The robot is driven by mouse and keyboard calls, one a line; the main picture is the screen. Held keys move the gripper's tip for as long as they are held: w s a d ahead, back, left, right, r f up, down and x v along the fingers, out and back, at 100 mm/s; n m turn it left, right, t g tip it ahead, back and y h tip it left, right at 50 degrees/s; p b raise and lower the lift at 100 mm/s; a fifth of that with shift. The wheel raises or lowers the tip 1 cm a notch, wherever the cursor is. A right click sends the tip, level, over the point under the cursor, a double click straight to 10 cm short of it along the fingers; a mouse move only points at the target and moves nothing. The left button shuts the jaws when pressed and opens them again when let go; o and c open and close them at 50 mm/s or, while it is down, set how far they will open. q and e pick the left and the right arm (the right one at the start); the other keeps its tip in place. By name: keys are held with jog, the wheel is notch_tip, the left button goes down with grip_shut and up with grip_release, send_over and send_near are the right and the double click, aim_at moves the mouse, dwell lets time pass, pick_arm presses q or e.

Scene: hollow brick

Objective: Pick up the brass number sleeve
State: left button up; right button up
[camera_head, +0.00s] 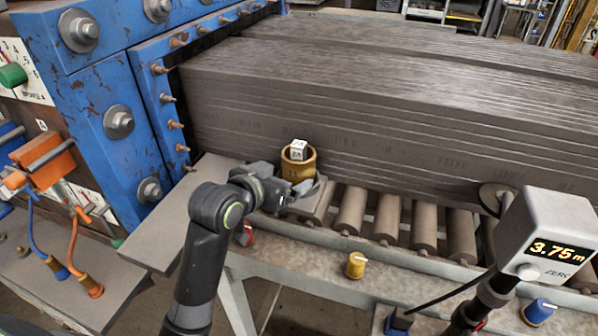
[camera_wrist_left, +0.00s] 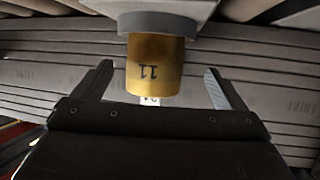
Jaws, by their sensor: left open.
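The brass number sleeve (camera_head: 289,167) is a short gold cylinder standing upright beside the front face of the grey stack. A small white numbered block (camera_head: 298,149) shows in its open top. In the left wrist view the sleeve (camera_wrist_left: 155,66) appears upside down, with a dark "11" on its side and a grey ring-like base. My left gripper (camera_head: 291,191) is open and empty at the near side of the sleeve. In the left wrist view its two fingers lie on either side of the sleeve, with gaps at both sides. My right gripper is not seen.
The grey layered stack (camera_head: 330,110) rises close behind the sleeve. A blue bolted frame (camera_head: 120,90) stands at the left. Rollers (camera_head: 390,222) lie to the right, with a yellow knob (camera_head: 355,265) on the front rail. A "3.75 m" display (camera_head: 549,245) stands at the right.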

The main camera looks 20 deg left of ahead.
aim_at(290, 174)
pick_arm(q)
jog(key=shift+d+p+x, duration=0.2)
jog(key=shift+p+x, duration=0.2)
jog(key=shift+x, duration=0.8)
jog(key=shift+d+p+x, duration=0.15)
jog(key=shift+p+x, duration=0.25)
jog(key=shift+x, duration=0.75)
jog(key=shift+w+f, duration=0.15)
jog(key=shift+w, duration=0.1)
jog(key=c, duration=1.3)
jog(key=shift+c, duration=0.4)
